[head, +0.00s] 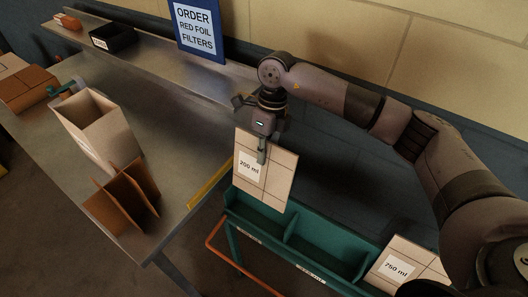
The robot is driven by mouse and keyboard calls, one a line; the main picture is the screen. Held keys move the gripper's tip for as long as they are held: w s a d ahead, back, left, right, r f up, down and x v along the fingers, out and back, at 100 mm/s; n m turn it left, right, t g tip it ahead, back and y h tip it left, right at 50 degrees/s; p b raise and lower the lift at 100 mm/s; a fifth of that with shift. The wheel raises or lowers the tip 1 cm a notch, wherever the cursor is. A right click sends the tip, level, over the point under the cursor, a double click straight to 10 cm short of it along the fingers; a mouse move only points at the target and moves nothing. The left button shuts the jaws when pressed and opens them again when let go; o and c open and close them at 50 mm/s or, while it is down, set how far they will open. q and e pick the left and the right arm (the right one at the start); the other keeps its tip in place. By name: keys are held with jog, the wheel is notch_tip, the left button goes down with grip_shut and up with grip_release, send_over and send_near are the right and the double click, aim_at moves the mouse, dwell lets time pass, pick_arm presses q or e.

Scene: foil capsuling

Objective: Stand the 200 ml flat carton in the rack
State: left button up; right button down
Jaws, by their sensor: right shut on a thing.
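The flat 200 ml carton (277,178) is tan with a white label and is held roughly upright. My right gripper (262,153) is shut on its top edge. The teal rack (325,236) has several compartments split by dividers. The carton is over the rack's left part, and its lower edge shows against the back of a compartment. I cannot tell whether it touches the rack. My left gripper is not in view.
A 750 ml carton (402,262) stands at the rack's right end. The metal bench (186,146) on the left bears an open tall carton (98,128), a brown divider insert (124,197) and a flat brown box (28,90). A black bin (112,38) and blue sign (197,29) stand behind.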

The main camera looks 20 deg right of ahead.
jog(key=w+d+b+x, duration=0.2)
jog(key=b+x, duration=0.8)
jog(key=x, duration=0.3)
jog(key=shift+d+f+b, duration=0.2)
jog(key=shift+f+b, duration=0.15)
jog(key=shift+f, duration=0.4)
jog(key=shift+s, duration=0.1)
jog(key=c, duration=1.7)
grip_release()
jog(key=shift+r, duration=0.1)
